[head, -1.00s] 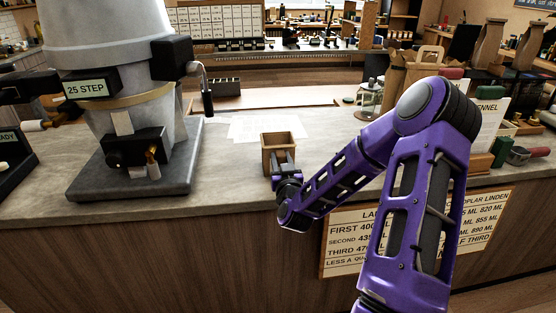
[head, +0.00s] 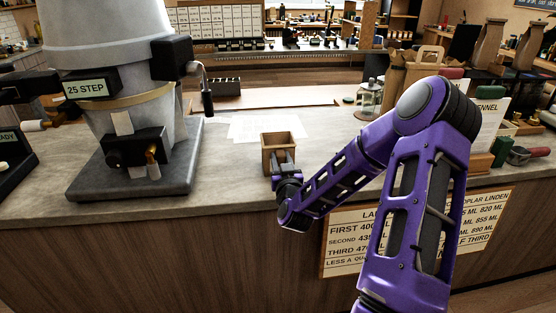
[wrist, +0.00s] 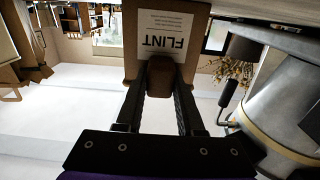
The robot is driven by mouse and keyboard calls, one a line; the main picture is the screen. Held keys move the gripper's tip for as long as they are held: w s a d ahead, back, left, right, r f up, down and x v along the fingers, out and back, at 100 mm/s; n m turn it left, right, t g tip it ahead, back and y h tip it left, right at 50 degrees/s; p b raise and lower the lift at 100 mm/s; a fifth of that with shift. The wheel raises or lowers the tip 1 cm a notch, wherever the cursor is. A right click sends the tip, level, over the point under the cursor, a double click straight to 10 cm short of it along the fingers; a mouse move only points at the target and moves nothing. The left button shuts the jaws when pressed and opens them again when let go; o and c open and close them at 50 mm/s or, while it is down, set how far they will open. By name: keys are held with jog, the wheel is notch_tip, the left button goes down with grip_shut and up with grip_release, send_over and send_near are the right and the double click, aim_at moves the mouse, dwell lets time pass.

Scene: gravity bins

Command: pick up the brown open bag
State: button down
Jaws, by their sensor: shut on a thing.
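The brown open bag (head: 278,140) stands upright near the front edge of the counter in the head view, its square mouth open at the top. In the wrist view, which is upside down, the bag (wrist: 192,20) shows a white label reading FLINT. My gripper (head: 283,166) reaches it from the front side. The wrist view shows both dark fingers of my gripper (wrist: 160,80) shut on a brown part of the bag. I cannot tell whether the bag's base touches the counter.
A large grey grinder-like machine (head: 130,110) stands left on a dark base (head: 150,170). White papers (head: 265,126) lie behind the bag. A glass lantern (head: 369,96), a handled paper bag (head: 424,70) and a sign stand right. Counter between machine and bag is clear.

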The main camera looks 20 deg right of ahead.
dwell(0.4)
notch_tip(320, 180, up, 10)
jog(key=shift+p, duration=0.65)
jog(key=shift+s, duration=0.1)
dwell(0.7)
